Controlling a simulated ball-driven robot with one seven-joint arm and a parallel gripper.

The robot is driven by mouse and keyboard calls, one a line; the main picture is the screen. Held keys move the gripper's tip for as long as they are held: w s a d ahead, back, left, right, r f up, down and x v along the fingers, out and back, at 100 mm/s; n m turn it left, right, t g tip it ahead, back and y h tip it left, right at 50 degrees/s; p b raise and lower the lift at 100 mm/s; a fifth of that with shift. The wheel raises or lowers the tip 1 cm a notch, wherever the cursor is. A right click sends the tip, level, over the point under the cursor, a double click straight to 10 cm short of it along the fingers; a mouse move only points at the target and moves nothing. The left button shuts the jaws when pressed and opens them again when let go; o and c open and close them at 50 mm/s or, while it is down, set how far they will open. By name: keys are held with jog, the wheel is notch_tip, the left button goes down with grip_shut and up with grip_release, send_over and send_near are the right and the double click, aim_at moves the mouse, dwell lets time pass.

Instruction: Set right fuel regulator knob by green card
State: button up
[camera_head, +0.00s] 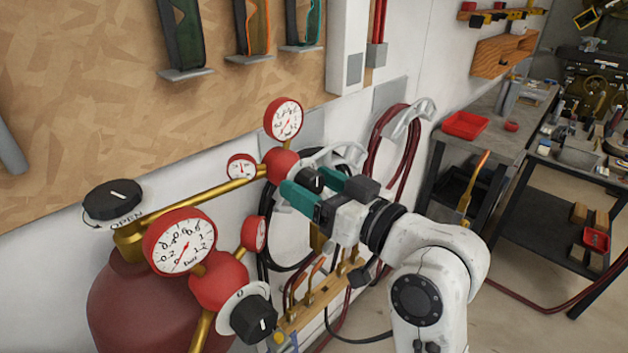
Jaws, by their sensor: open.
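Two red-bodied regulators show in the head view. The farther, right-hand regulator (281,164) has a black knob (311,180), partly hidden by my gripper. The nearer regulator (218,281) has a black knob (254,319) in front of a pale disc. My gripper (306,184) is open, with teal fingers on either side of the farther knob. I cannot tell whether the fingers touch it. I cannot make out a green card or the farther knob's setting.
A dark red cylinder (140,308) with a black valve top marked OPEN (113,201) stands at the left. Brass pipes, gauges and hoses (386,150) crowd the wall. A workbench with a red tray (465,125) is at the right; floor shows between.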

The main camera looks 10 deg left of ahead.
jog(key=c, duration=1)
jog(key=shift+c, duration=0.2)
jog(key=shift+m, duration=0.3)
